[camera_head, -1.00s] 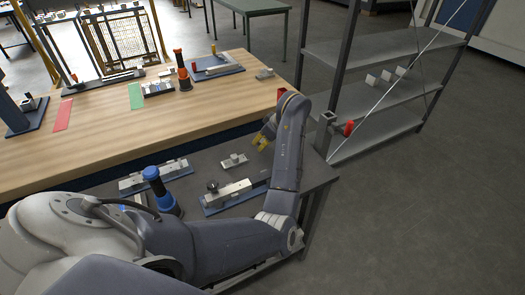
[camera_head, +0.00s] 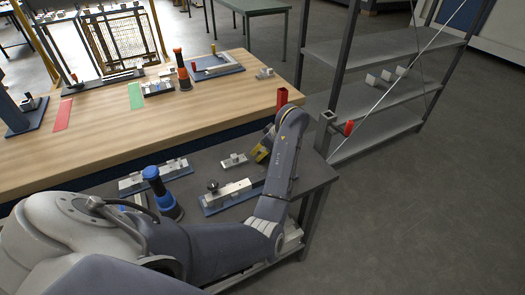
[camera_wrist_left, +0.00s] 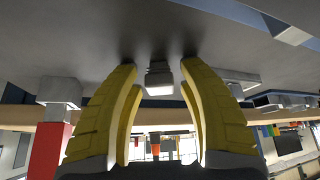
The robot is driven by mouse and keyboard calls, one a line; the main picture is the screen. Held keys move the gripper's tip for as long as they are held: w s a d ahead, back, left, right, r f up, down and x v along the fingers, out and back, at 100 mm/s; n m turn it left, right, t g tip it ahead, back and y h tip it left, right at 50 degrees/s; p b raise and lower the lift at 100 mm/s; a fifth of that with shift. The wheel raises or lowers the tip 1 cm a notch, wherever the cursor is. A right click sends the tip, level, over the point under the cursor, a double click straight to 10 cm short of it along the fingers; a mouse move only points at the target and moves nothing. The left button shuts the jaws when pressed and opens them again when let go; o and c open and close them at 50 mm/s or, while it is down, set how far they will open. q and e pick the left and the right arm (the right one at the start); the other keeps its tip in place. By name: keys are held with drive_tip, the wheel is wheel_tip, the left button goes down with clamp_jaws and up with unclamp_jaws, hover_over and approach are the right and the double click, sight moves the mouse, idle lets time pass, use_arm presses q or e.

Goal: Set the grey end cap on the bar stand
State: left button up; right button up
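My left gripper (camera_head: 262,153) hangs low over the right part of the dark table; its yellow fingers stand apart in the left wrist view (camera_wrist_left: 158,88), with nothing gripped. A small light-grey block piece (camera_head: 235,160) lies on the dark table just left of the gripper. In the left wrist view a small pale block (camera_wrist_left: 159,80) shows beyond the fingers, in the gap between them. A long light bar on a blue base (camera_head: 228,194), with a dark knob, lies nearer. I cannot tell for certain which pieces are the end cap and the bar stand. My right gripper is not in view.
A blue-topped dark post (camera_head: 160,188) and another blue-based fixture (camera_head: 150,177) stand left on the dark table (camera_head: 210,158). A red square tube (camera_head: 282,97) stands behind the arm. The wooden table (camera_head: 90,148) lies beyond; a grey shelf rack (camera_head: 385,105) stands right.

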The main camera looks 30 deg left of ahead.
sight(263, 150)
use_arm(q)
drive_tip(key=shift+o, duration=0.4)
drive_tip(key=shift+r, duration=0.15)
drive_tip(key=v, duration=0.5)
drive_tip(key=shift+d+r, duration=0.1)
drive_tip(key=shift+r, duration=0.15)
